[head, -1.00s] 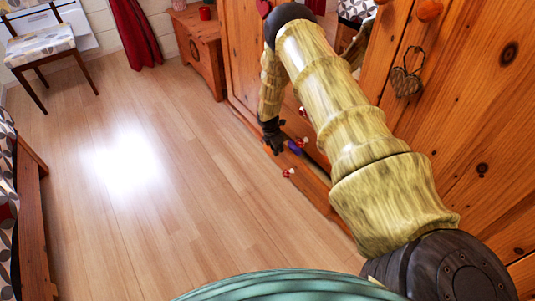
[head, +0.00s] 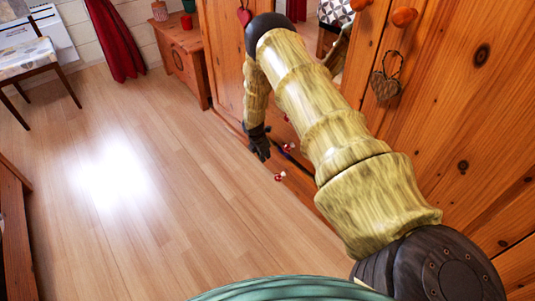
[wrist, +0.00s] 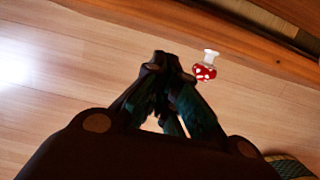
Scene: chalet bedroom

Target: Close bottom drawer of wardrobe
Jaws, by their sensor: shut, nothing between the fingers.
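The wooden wardrobe (head: 455,120) fills the right side of the head view. Its bottom drawer (head: 304,188) lies low along the floor, partly hidden behind my arm. In the wrist view, the drawer front (wrist: 165,17) crosses the top, with a dark strip behind its edge; how far it stands out is hard to tell. A red-and-white mushroom knob (head: 280,176) sticks out from it and also shows in the wrist view (wrist: 205,70). My gripper (head: 262,154) is shut and empty, pointing down in front of the drawer, beside the knob and apart from it.
A wooden chest (head: 188,60) stands beyond the wardrobe. A chair (head: 28,65) is at the far left and a wooden frame (head: 14,235) at the left edge. The floor (head: 150,210) between is clear.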

